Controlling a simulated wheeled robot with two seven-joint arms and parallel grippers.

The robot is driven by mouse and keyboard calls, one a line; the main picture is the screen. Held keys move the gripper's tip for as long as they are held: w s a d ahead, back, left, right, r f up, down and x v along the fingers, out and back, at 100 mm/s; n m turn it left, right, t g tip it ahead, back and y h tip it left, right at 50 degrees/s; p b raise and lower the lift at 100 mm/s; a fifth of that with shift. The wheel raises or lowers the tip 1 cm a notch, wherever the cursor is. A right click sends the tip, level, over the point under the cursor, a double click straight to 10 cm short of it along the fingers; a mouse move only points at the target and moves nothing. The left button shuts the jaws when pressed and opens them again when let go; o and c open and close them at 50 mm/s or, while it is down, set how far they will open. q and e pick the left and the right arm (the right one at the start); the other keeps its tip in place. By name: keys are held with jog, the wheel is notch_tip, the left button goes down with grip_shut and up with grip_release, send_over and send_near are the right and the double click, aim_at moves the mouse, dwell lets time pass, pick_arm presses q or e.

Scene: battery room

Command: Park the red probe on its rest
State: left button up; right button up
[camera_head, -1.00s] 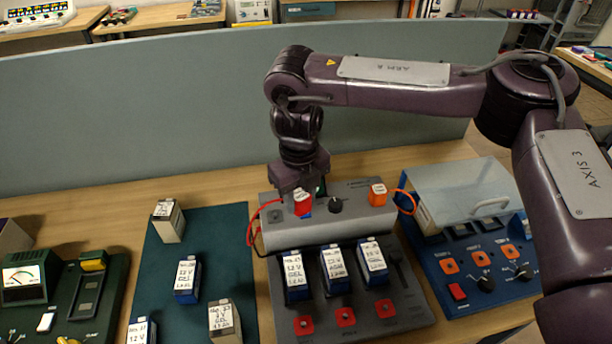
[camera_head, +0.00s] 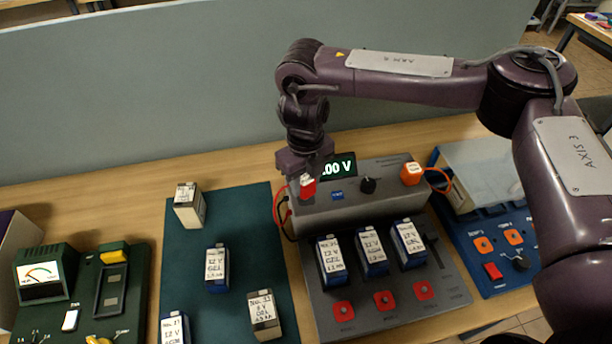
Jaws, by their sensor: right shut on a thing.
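The red probe (camera_head: 307,188) has a white label on top and a red cable on its left. My right gripper (camera_head: 305,178) is shut on it, over the left part of the grey tester's raised back box (camera_head: 345,209). Whether the probe touches the box is hard to tell, and the gripper hides part of it. The probe's rest is not clearly visible. The orange probe (camera_head: 411,174) stands at the box's right end with an orange cable. The display (camera_head: 338,167) behind the box reads ".00 V", its left part hidden by the gripper. My left gripper is not in view.
Several blue batteries (camera_head: 371,252) sit in the tester's front slots above red buttons. More batteries stand on the teal mat (camera_head: 190,268) to the left. A green meter unit (camera_head: 44,274) is far left, a blue unit with clear lid (camera_head: 482,170) right. A grey partition stands behind.

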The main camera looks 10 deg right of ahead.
aim_at(306, 189)
jog(key=shift+f+b, duration=0.3)
jog(key=shift+f, duration=0.5)
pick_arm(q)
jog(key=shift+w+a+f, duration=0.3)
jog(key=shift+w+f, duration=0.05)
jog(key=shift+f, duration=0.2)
pick_arm(e)
jog(key=shift+d, duration=0.1)
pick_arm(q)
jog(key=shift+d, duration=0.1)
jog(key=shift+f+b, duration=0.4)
pick_arm(e)
jog(key=shift+f, duration=0.7)
jog(key=o, duration=0.8)
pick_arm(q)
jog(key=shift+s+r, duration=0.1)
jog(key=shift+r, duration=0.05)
pick_arm(e)
jog(key=shift+r, duration=0.2)
